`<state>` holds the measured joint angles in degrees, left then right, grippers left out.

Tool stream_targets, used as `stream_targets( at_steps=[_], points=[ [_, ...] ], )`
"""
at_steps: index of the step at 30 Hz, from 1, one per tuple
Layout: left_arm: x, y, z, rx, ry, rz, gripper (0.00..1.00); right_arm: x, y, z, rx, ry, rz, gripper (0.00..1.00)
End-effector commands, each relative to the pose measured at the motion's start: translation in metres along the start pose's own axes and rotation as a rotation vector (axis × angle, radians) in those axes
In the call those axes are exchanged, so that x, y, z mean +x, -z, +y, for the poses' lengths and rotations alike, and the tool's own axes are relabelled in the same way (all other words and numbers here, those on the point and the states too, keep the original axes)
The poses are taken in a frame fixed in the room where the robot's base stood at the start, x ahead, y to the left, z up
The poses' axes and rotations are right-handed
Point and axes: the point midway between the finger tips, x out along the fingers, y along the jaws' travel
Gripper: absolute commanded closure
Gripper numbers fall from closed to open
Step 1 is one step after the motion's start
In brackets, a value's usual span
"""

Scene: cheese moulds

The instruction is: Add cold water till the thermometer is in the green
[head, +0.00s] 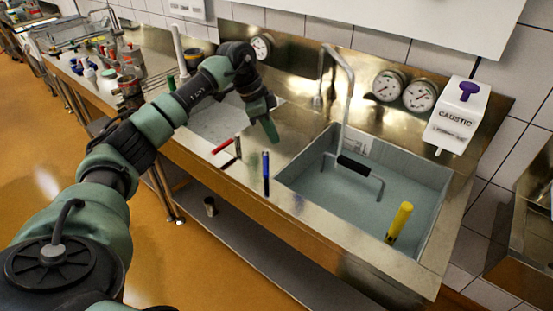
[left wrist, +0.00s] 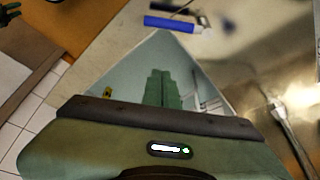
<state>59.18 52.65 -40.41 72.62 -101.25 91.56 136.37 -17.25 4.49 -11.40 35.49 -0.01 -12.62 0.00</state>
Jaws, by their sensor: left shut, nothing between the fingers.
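A sink basin (head: 300,178) holds pale liquid. A yellow upright stick (head: 399,221) stands in it at the right and also shows in the left wrist view (left wrist: 107,93); I cannot tell whether it is the thermometer, and no scale is readable. A blue-handled lever (head: 265,172) stands at the basin's left edge; its blue handle (left wrist: 172,23) shows in the left wrist view. A red-handled lever (head: 222,145) is left of it. My left gripper (head: 273,133) is shut and empty, above the counter behind the blue lever, apart from it.
A curved metal tap (head: 346,92) rises behind the basin. A black-gripped bent rod (head: 352,164) is at the basin. Dial gauges (head: 388,85) and a white caustic dispenser (head: 452,117) are on the back panel. Cups and bottles (head: 107,75) crowd the left counter.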

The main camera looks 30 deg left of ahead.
Motion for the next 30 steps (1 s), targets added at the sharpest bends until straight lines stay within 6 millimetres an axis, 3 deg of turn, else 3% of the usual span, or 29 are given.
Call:
stream_targets(
  at_steps=[5,18,24,30],
  points=[
    [0.014,0.001,0.000,-0.017,-0.002,-0.004,1.00,-0.006,0.001,-0.003,0.001,0.003,0.001,0.64],
    [0.100,-0.001,0.001,-0.016,-0.002,-0.003,1.00,-0.033,0.004,-0.002,0.000,0.002,0.002,0.64],
    [0.092,-0.031,0.000,-0.015,0.000,-0.003,1.00,-0.046,0.006,0.003,-0.002,-0.003,0.003,0.64],
    [0.093,-0.039,0.001,-0.013,0.000,-0.001,1.00,-0.048,0.006,0.004,-0.003,-0.004,0.002,0.64]
  ],
)
